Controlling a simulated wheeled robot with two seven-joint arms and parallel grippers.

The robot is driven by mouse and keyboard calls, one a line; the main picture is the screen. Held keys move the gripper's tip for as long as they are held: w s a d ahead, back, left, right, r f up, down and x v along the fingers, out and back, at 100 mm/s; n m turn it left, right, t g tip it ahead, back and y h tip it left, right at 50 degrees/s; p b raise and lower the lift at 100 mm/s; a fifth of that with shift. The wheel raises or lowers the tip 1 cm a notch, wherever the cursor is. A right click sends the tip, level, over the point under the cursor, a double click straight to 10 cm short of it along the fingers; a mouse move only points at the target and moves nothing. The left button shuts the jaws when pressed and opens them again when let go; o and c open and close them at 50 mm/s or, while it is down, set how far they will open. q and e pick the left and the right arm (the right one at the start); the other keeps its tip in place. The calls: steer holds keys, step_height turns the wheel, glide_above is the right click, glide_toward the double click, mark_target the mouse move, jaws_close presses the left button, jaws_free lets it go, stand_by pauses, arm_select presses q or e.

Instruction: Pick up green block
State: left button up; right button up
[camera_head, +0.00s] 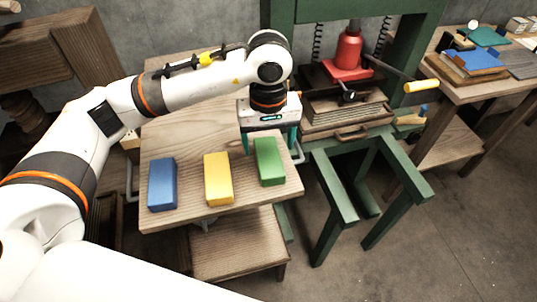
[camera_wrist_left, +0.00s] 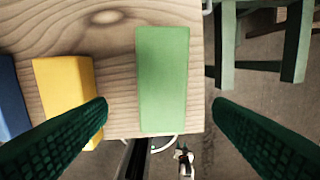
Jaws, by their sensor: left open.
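The green block (camera_head: 269,162) lies on the right part of the wooden table top, near its right edge. My left gripper (camera_head: 270,139) is above the table, over the far end of the green block. In the left wrist view the green block (camera_wrist_left: 162,78) lies between the two dark green fingers (camera_wrist_left: 158,108), with a gap on each side. The fingers are open and hold nothing. The left fingertips are partly hidden in the head view. My right gripper is not in view.
A yellow block (camera_head: 218,179) and a blue block (camera_head: 162,184) lie left of the green block. The wooden table (camera_head: 262,203) ends just right of the green block. A green press frame (camera_head: 330,190) with a red jack (camera_head: 348,52) stands to the right.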

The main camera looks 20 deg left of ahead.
mark_target(269, 155)
arm_select(q)
steer(key=shift+f, duration=0.45)
steer(key=f+p, duration=0.1)
steer(key=f, duration=0.1)
steer(key=w+f+p, duration=0.1)
steer(key=f, duration=0.1)
steer(key=shift+a+f, duration=0.15)
steer(key=shift+f, duration=0.65)
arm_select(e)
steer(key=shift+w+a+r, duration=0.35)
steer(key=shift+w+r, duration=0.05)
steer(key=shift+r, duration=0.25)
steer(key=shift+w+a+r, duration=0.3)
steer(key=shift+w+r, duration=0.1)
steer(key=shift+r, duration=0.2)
arm_select(q)
steer(key=c, duration=1.1)
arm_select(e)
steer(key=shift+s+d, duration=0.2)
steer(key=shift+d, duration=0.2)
